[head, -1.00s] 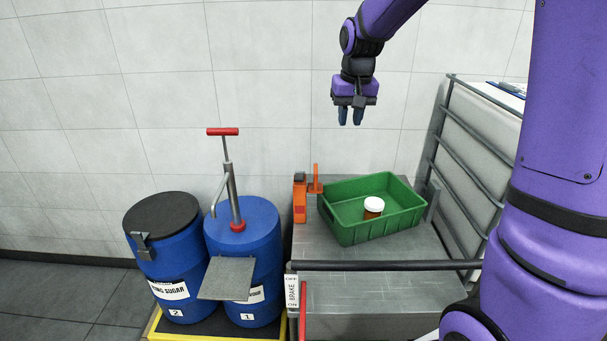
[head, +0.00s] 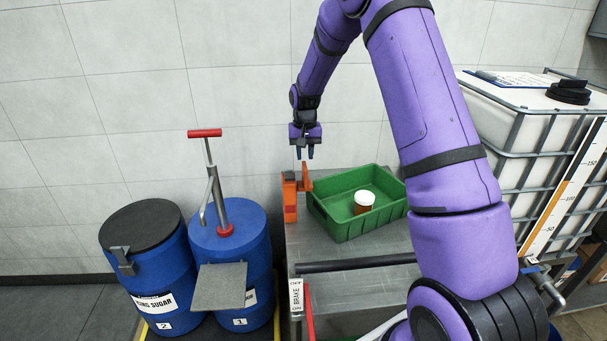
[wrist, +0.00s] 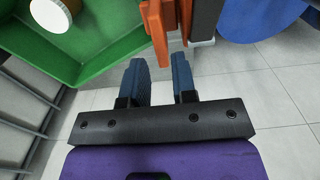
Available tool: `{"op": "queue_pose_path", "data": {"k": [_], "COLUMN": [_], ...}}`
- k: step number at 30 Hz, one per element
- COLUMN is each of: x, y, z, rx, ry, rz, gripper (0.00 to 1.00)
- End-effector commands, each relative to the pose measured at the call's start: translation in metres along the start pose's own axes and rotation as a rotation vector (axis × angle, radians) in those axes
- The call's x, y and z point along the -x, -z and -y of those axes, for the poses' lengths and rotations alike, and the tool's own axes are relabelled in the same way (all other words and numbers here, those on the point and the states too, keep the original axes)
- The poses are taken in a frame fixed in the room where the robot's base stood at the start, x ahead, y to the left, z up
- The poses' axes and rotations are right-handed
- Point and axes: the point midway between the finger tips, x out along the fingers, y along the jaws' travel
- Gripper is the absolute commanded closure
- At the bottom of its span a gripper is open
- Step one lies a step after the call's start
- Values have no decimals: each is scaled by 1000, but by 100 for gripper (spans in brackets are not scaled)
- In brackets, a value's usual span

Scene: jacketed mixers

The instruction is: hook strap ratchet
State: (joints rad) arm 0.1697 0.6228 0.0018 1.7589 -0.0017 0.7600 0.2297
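The orange strap ratchet (head: 290,199) stands at the left edge of the metal cart, beside the green crate. Its upright orange handle (head: 304,176) rises on its right side. My gripper (head: 305,153) points down just above the handle, open and empty. In the wrist view, the two blue fingers of my gripper (wrist: 159,68) are apart, and the orange handle (wrist: 157,35) shows just beyond the gap between them. I cannot tell whether a finger touches the handle.
The green crate (head: 335,228) holds a white-capped jar (head: 364,201) right of the ratchet. Blue drums (head: 154,269) stand left, one with a red-handled pump (head: 217,190). A caged white tank (head: 500,125) stands right. The wall is behind.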

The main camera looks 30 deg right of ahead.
Motion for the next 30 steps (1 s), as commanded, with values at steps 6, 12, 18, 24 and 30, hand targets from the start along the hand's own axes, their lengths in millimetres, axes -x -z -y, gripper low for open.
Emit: {"op": "queue_pose_path", "data": {"k": [6,12,18,24,30], "x": [-41,-67,-77,-78,-78], "y": [-1,0,0,0,0], "z": [0,0,0,0,0], "rx": [0,0,0,0,0], "ry": [-1,0,0,0,0], "rz": [3,2,0,-1,0], "gripper": [74,74,74,74,100]}}
